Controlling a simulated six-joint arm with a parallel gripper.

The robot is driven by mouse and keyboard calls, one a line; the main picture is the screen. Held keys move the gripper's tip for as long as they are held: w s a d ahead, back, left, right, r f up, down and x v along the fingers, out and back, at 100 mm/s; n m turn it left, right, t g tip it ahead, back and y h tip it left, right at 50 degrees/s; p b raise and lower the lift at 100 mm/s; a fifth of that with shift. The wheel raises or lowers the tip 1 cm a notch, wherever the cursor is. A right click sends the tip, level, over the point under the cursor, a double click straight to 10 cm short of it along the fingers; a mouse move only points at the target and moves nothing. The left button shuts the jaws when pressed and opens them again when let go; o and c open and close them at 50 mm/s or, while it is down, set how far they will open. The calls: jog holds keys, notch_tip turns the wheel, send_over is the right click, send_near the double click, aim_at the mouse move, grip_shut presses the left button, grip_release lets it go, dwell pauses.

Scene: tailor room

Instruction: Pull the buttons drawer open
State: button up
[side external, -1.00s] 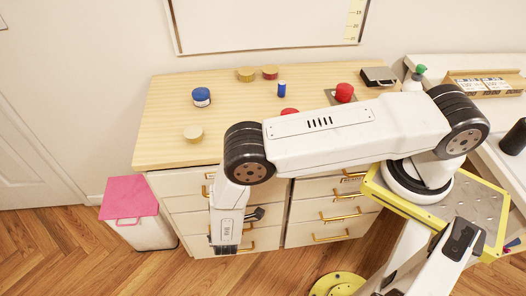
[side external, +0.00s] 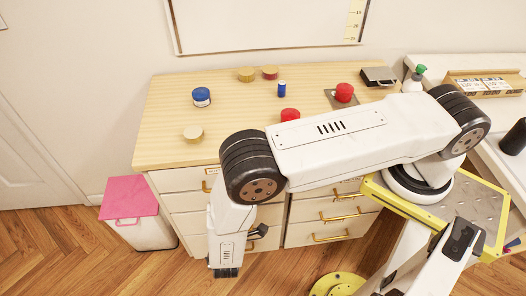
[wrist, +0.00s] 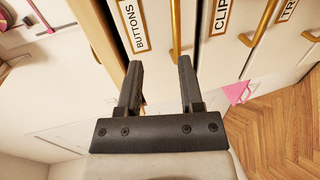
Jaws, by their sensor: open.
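The white drawer labelled BUTTONS (wrist: 133,25) shows in the wrist view, with its face turned sideways in the picture. Its long brass handle (wrist: 176,25) runs down from the top edge. My gripper (wrist: 160,66) is open, its two dark fingers spread, with nothing gripped between them. The handle's lower end lies between the fingertips in the picture, nearer the right one; I cannot tell the depth or any contact.
The CLIPS drawer handle (wrist: 262,22) lies right of the buttons handle in the wrist view. The wooden countertop (side external: 165,120) carries several small tins and a blue-lidded jar (side external: 201,97). A pink-lidded bin (side external: 128,197) stands left of the cabinet.

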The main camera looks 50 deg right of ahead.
notch_tip(320, 180, up, 26)
dwell(1.3)
jog(key=shift+d, duration=0.1)
jog(key=s+d+m+g+y, duration=0.4)
jog(key=d+y, duration=0.1)
jog(key=d, duration=0.3)
jog(key=s+d+f+m+g+y, duration=0.1)
jog(key=s+d+m+g+y, duration=0.3)
jog(key=d, duration=0.5)
jog(key=shift+d+g+y, duration=0.2)
jog(key=shift+g+y, duration=0.4)
jog(key=shift+y, duration=0.2)
jog(key=shift+w+d+r+m+t, duration=0.15)
jog(key=shift+d+r+m+t, duration=0.1)
jog(key=shift+d+m+t, duration=0.25)
jog(key=shift+r, duration=0.1)
